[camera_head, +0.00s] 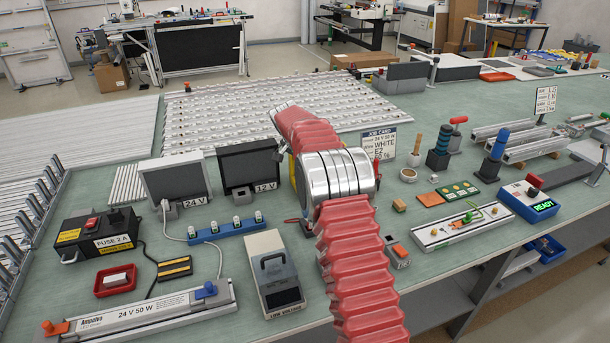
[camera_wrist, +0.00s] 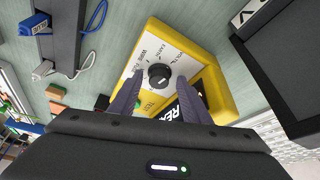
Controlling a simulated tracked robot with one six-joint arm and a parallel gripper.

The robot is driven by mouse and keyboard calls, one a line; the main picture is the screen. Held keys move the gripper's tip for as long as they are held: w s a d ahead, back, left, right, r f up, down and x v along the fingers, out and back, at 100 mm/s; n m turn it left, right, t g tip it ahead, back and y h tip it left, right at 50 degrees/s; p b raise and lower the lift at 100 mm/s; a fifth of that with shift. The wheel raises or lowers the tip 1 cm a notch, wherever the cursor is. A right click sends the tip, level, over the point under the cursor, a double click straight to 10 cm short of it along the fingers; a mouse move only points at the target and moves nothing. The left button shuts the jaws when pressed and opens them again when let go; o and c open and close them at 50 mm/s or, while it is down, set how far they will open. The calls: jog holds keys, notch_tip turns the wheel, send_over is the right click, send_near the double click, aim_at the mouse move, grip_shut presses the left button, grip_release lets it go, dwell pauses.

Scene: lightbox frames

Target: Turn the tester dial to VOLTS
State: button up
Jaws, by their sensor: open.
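The tester is a yellow-framed box (camera_wrist: 222,92) with a pale face, in the middle of the wrist view. Its round black dial (camera_wrist: 159,76) sits on that face, with small printed words around it that are tilted and hard to read. I cannot tell which word the dial points to. A dark screen with partly hidden white letters lies below the dial. My gripper (camera_wrist: 160,85) is open, with one dark finger on each side of the dial's lower area; contact with the dial is not clear. In the head view my red arm hides the gripper and nearly all of the tester.
A 12 V monitor (camera_head: 250,166) stands close left of my arm, with a 24 V monitor (camera_head: 176,180) beyond it. A low-voltage box (camera_head: 272,268) stands in front. A job card (camera_head: 380,146) stands right of my arm. Small parts crowd the bench to the right.

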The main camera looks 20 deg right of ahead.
jog(key=v, duration=1.3)
jog(key=shift+a+r, duration=0.2)
jog(key=shift+r, duration=0.05)
